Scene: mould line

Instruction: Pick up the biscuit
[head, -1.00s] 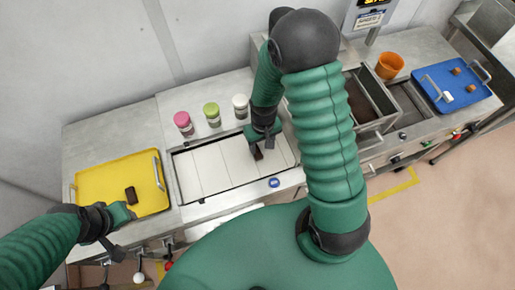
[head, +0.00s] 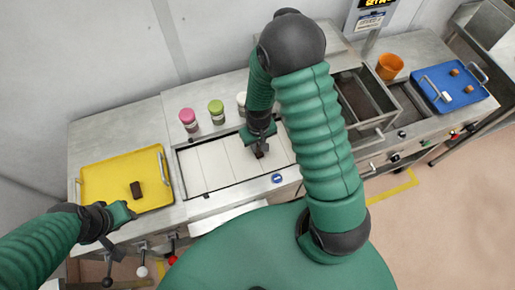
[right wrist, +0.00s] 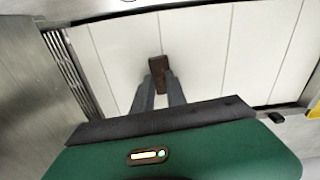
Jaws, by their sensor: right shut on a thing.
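The biscuit, a dark brown bar (right wrist: 158,74), is between the fingertips of my right gripper (right wrist: 160,84) in the right wrist view. My right gripper is shut on it, over the white slatted panel (right wrist: 112,45). In the head view the biscuit (head: 260,154) is mostly hidden under my right gripper (head: 260,148). I cannot tell whether it touches the panel. A similar brown bar (head: 136,189) lies on the yellow tray (head: 100,182).
Pink (head: 188,119), green (head: 217,111) and white (head: 241,103) lidded jars stand behind the panel. To the right are a metal bin (head: 362,100), an orange cup (head: 389,66) and a blue tray (head: 450,88) with small brown pieces. The counter behind the yellow tray is clear.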

